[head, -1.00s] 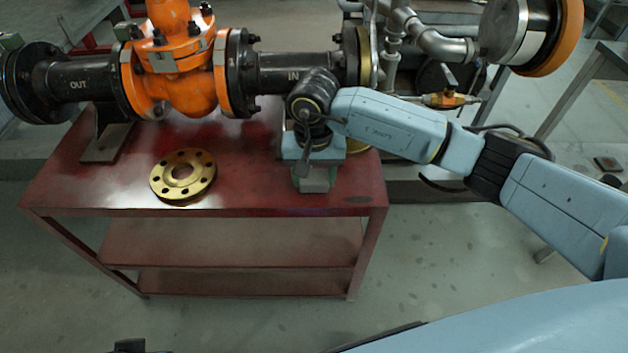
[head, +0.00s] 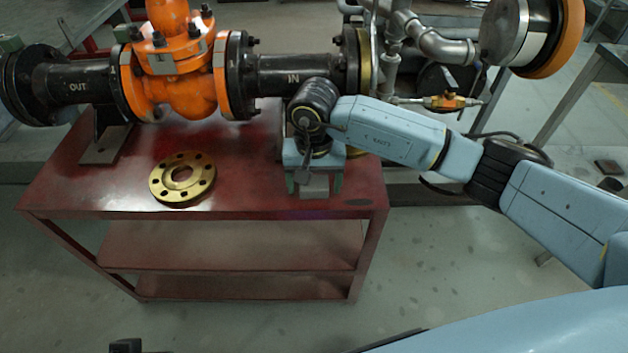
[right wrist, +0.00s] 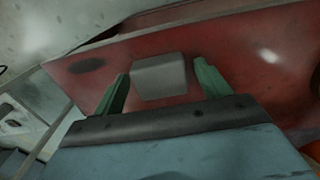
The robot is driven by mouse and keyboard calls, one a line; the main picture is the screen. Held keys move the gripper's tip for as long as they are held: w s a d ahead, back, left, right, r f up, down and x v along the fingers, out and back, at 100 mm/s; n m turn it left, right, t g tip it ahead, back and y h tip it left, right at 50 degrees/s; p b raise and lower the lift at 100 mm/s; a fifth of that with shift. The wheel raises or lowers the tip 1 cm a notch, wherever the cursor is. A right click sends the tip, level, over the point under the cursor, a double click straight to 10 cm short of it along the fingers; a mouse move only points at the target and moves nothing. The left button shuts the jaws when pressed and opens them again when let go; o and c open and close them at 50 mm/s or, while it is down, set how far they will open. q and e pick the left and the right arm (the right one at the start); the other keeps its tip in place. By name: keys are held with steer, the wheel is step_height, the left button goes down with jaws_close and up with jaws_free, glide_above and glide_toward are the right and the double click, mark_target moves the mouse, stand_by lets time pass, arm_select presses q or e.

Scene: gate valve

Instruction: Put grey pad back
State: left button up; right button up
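The grey pad (head: 314,187) is a small block at the right part of the red table's front, near its edge. It also shows in the right wrist view (right wrist: 160,76), against the red tabletop. My right gripper (head: 314,184) points down over it. Its green fingers stand apart, one on each side of the pad, with a narrow gap at both sides in the right wrist view (right wrist: 161,82). The pad appears to rest on the table, though its underside is hidden. My left gripper is not in view.
A gold flange (head: 182,179) lies on the red table (head: 250,190), left of my right gripper. The orange valve (head: 178,80) and its black pipe (head: 292,75) run along the back, close behind the gripper. A dark oval mark (head: 358,202) lies right of the pad.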

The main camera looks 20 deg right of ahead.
mark_target(314, 183)
steer(key=shift+r, duration=0.15)
steer(key=shift+r+p, duration=0.3)
steer(key=shift+r, duration=0.05)
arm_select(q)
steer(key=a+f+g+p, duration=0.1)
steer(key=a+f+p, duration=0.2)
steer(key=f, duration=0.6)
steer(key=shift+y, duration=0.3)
arm_select(e)
step_height(314, 183, up, 11)
steer(key=shift+r, duration=0.15)
